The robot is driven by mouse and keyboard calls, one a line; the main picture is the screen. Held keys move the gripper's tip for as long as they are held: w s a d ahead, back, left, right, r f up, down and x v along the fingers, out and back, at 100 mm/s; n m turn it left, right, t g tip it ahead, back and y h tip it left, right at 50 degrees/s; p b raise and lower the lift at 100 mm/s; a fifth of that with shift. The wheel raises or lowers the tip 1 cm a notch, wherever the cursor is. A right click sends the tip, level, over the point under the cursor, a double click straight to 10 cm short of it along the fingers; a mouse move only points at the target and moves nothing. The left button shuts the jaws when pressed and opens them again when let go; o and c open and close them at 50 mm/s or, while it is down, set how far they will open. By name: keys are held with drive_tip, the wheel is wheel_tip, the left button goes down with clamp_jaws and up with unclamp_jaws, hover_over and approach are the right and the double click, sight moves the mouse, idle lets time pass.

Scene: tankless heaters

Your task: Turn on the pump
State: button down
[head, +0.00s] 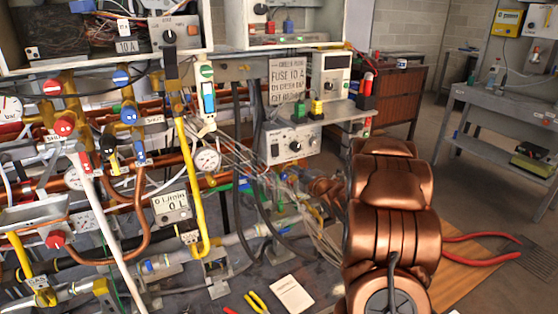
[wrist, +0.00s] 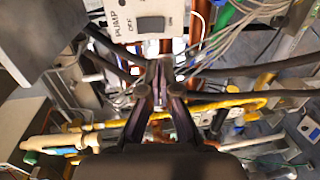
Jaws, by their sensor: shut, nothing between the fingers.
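The pump switch box (wrist: 165,18) is pale, labelled PUMP, OFF and ON, at the top of the wrist view. Its dark switch (wrist: 150,24) sits between the OFF and ON labels. I cannot tell which way it is set. My gripper (wrist: 160,68) is shut and empty, with its fingertips just below the box in the picture. Whether the fingers touch the box cannot be told.
A white control box with a knob (head: 290,145) stands amid cables. Copper and yellow pipes with valves and gauges (head: 207,159) fill the left. A yellow pipe (wrist: 215,104) crosses behind my fingers. A grey workbench (head: 500,115) stands at the right, with open floor before it.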

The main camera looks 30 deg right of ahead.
sight(276, 155)
drive_tip(key=w, duration=0.4)
drive_tip(key=w+f+p, duration=0.1)
drive_tip(key=w, duration=0.4)
drive_tip(key=w+d, duration=0.1)
drive_tip(key=w, duration=0.3)
drive_tip(key=shift+w+f+p, duration=0.25)
drive_tip(key=shift+p, duration=0.15)
drive_tip(key=shift+w+d+f, duration=0.1)
drive_tip(key=shift+w, duration=0.1)
drive_tip(key=shift+f, duration=0.1)
drive_tip(key=shift+w+f+t+b, duration=0.2)
drive_tip(key=shift+f+t+b, duration=0.1)
drive_tip(key=shift+b, duration=0.85)
drive_tip(key=shift+r, duration=0.35)
drive_tip(key=shift+f, duration=0.1)
